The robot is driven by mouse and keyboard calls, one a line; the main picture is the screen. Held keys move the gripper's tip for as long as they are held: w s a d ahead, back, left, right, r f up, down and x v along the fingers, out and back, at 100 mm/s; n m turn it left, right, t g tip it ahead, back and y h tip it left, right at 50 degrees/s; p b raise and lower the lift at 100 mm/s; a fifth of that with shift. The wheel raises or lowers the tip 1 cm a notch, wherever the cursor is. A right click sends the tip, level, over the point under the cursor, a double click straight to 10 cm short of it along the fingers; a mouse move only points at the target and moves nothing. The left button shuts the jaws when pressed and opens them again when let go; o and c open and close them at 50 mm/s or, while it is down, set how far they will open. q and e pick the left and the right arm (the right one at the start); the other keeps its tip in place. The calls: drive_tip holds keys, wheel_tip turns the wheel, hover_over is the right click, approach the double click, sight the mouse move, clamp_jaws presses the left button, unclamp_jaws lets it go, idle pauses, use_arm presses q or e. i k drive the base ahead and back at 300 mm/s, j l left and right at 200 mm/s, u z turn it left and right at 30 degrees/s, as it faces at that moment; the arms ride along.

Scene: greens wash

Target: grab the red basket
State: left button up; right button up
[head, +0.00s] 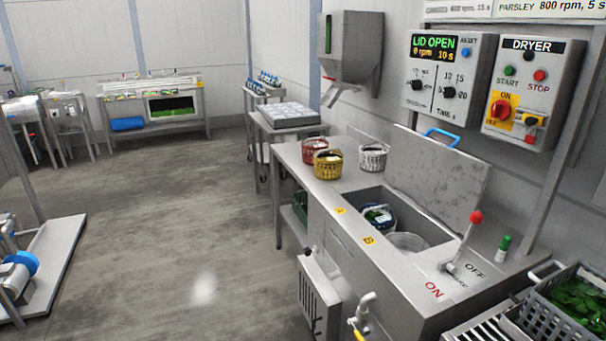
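The red basket (309,154) stands upright at the far left corner of the steel counter (290,158), behind the yellow basket. It is small and round, and dark contents show at its top. The yellow basket (327,167) hides part of its front right side. A white basket (373,158) stands to the right. Neither of my grippers shows in the head view.
The sink opening (412,218) holds a blue-rimmed basket (379,217). An open lid (437,174) stands behind it. The floor (180,220) left of the counter is clear.

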sight(308, 159)
drive_tip(key=i+j+z, duration=0.2)
drive_tip(key=i, duration=0.7)
drive_tip(key=l, duration=0.1)
